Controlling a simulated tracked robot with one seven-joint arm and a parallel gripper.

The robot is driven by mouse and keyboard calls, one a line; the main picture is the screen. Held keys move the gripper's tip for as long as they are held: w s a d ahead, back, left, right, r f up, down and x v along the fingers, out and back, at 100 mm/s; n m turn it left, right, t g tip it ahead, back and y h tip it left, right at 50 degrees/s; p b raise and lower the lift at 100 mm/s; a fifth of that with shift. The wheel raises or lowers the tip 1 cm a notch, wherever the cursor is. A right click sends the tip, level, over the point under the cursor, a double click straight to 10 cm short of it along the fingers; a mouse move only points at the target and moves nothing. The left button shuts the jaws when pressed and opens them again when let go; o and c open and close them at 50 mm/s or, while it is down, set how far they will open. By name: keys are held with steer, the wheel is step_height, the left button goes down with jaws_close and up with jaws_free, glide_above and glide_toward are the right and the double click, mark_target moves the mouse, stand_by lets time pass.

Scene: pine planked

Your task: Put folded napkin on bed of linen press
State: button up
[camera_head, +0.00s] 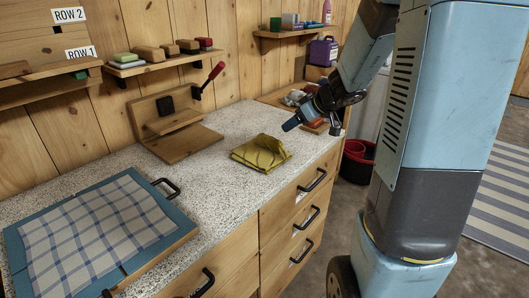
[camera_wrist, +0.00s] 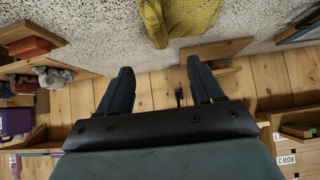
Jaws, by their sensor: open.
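A mustard-yellow folded napkin (camera_head: 261,152) lies on the speckled counter in the head view; its edge also shows at the top of the wrist view (camera_wrist: 188,16). The linen press (camera_head: 185,145) stands left of it against the wall, with a wooden bed, an upright back with a dark block and a red-handled lever. The bed is bare. My gripper (camera_head: 312,125) is above the counter, to the right of the napkin and apart from it. In the wrist view its two fingers (camera_wrist: 160,66) are spread with nothing between them.
A blue-framed board (camera_head: 185,228) with a checked cloth (camera_head: 95,228) lies at the counter's left. A wooden tray (camera_head: 275,96) with cloths is at the back right. Wall shelves (camera_head: 158,65) hang above. The counter between napkin and press is clear.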

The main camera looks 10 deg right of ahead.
glide_toward(271, 137)
steer(key=x, duration=0.3)
steer(key=shift+a+f, duration=0.1)
steer(key=shift+f, duration=0.3)
steer(key=shift+x, duration=3)
steer(key=shift+w+r, duration=0.15)
steer(key=c, duration=1.2)
steer(key=shift+r, duration=0.15)
